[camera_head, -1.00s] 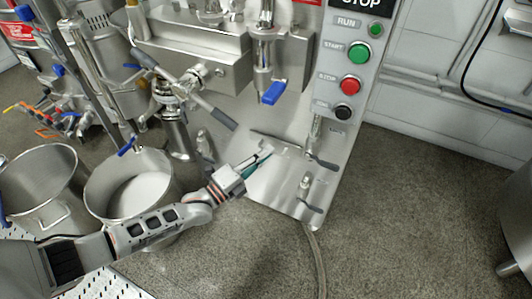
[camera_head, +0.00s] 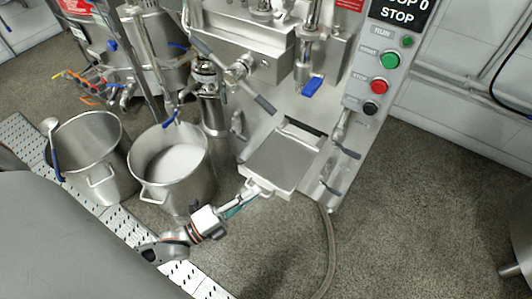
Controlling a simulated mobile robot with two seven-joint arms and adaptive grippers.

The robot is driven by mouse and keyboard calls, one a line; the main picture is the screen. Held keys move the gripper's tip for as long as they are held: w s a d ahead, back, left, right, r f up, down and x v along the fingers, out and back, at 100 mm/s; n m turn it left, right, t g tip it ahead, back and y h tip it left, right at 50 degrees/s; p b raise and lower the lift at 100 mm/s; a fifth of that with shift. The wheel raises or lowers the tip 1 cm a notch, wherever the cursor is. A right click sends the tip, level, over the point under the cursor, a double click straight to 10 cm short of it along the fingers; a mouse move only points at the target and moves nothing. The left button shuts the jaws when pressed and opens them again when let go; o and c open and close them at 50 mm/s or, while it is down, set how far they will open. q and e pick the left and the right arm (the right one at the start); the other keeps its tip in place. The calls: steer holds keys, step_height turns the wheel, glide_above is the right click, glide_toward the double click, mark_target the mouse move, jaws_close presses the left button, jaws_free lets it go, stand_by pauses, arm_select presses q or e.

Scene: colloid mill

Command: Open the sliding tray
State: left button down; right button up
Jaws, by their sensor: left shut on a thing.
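The sliding tray (camera_head: 281,160) is a flat metal tray that extends from the slanted front of the steel machine, with a dark slot at its far end. My left gripper (camera_head: 252,191) is at the tray's near-left front edge. It is shut on the tray there, most likely on its handle, which the fingers partly hide. My left arm comes in from the lower left. My right gripper is not in view.
A steel pot (camera_head: 172,172) with white contents stands left of the gripper. Another pot (camera_head: 92,152) stands farther left. A control panel (camera_head: 380,68) is at upper right. A hose (camera_head: 330,250) runs along the floor.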

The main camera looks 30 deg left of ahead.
arm_select(q)
steer(key=s, duration=1)
steer(key=shift+a, duration=0.2)
steer(key=c, duration=2.2)
jaws_free()
steer(key=v, duration=1.2)
